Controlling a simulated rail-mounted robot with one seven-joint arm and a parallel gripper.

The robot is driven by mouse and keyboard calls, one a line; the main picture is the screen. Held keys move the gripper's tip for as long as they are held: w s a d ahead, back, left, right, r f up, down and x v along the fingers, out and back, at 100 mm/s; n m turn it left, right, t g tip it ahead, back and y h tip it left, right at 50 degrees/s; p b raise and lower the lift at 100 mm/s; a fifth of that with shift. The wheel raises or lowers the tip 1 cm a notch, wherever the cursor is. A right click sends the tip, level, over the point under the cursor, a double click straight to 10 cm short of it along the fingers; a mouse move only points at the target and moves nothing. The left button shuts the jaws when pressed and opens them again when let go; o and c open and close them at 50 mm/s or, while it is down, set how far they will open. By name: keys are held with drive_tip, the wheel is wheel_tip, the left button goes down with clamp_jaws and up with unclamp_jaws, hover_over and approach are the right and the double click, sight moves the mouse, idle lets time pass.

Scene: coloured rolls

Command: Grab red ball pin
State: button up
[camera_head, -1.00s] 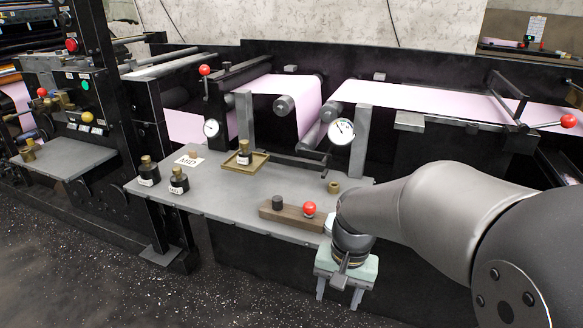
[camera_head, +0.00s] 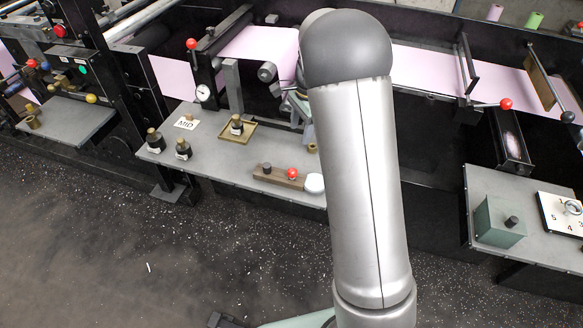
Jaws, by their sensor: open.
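A red ball pin (camera_head: 292,173) stands in a brown wooden block (camera_head: 270,175) near the front edge of the grey bench, between a dark knob (camera_head: 266,167) and a white round piece (camera_head: 314,184). Only its ball shows clearly. My gripper (camera_head: 306,122) is partly hidden behind my raised arm, above the back of the bench. It appears up and behind the red ball, apart from it. It is open; I see nothing held.
Dark bottles (camera_head: 183,149), a tan tray (camera_head: 252,126) with a bottle and a MID card (camera_head: 186,123) share the bench (camera_head: 215,165). Other red balls top levers at left (camera_head: 191,44) and right (camera_head: 506,104). A green box (camera_head: 499,222) stands on the right bench.

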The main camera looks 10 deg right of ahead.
hover_over(293, 169)
drive_tip(key=d, duration=0.1)
drive_tip(key=f, duration=1)
drive_tip(key=shift+w+f+p, duration=0.2)
drive_tip(key=shift+w+p, duration=0.15)
drive_tip(key=shift+p, duration=0.05)
drive_tip(key=shift+s+a+f+p, duration=0.15)
drive_tip(key=shift+f, duration=0.75)
drive_tip(key=shift+s+a+f+p, duration=0.1)
drive_tip(key=shift+a+f+p, duration=0.1)
drive_tip(key=shift+f, duration=0.65)
drive_tip(key=shift+s+a+f+p, duration=0.15)
drive_tip(key=shift+f, duration=0.75)
drive_tip(key=c, duration=1)
